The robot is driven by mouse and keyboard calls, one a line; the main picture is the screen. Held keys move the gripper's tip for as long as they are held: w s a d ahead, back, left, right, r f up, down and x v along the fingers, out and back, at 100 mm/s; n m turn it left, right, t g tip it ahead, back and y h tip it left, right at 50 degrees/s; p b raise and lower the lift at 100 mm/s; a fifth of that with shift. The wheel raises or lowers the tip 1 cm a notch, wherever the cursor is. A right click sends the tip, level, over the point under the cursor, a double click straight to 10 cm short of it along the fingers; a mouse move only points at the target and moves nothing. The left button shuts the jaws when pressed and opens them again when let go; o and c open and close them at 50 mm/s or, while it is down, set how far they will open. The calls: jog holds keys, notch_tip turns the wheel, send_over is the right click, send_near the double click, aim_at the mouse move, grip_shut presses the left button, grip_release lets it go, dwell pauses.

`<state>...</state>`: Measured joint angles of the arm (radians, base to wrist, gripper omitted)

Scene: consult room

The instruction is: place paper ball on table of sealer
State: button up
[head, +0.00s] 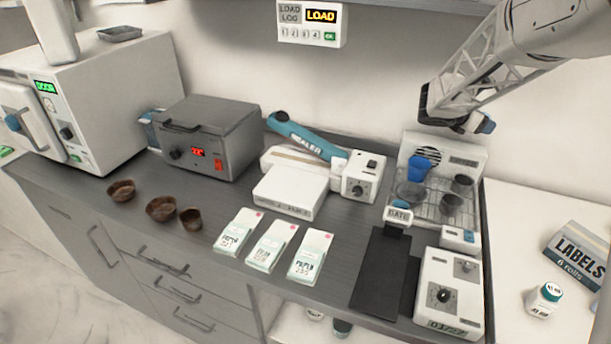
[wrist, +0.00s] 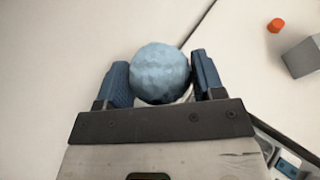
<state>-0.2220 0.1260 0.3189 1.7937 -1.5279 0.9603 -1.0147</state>
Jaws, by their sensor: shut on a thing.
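A light blue faceted paper ball (wrist: 160,73) sits between the two blue fingers of my gripper (wrist: 160,80) in the wrist view. My gripper is shut on it. In the head view my gripper (head: 470,124) hangs at the upper right, above the white rack unit, and I cannot make out the ball there. The sealer (head: 362,180) stands mid-counter, left of my gripper, with its blue arm labelled SEALER raised at a slant. The sealer's white table (head: 288,190) projects toward the front, and its top looks bare.
Several paper packs (head: 272,246) lie in front of the sealer. A grey heater box (head: 210,137) and brown bowls (head: 160,208) are to the left. The rack unit (head: 470,160) holds cups. A labels box (head: 577,255) and bottle (head: 543,299) stand at right.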

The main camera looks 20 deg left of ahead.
jog(key=s+a, duration=0.4)
jog(key=a, duration=1.2)
jog(key=n, duration=0.1)
send_over(299, 181)
jog(key=shift+t+y, duration=0.4)
jog(key=shift+f, duration=2.65)
jog(key=shift+f, duration=0.1)
jog(key=shift+f, duration=1.9)
jog(key=shift+f, duration=2)
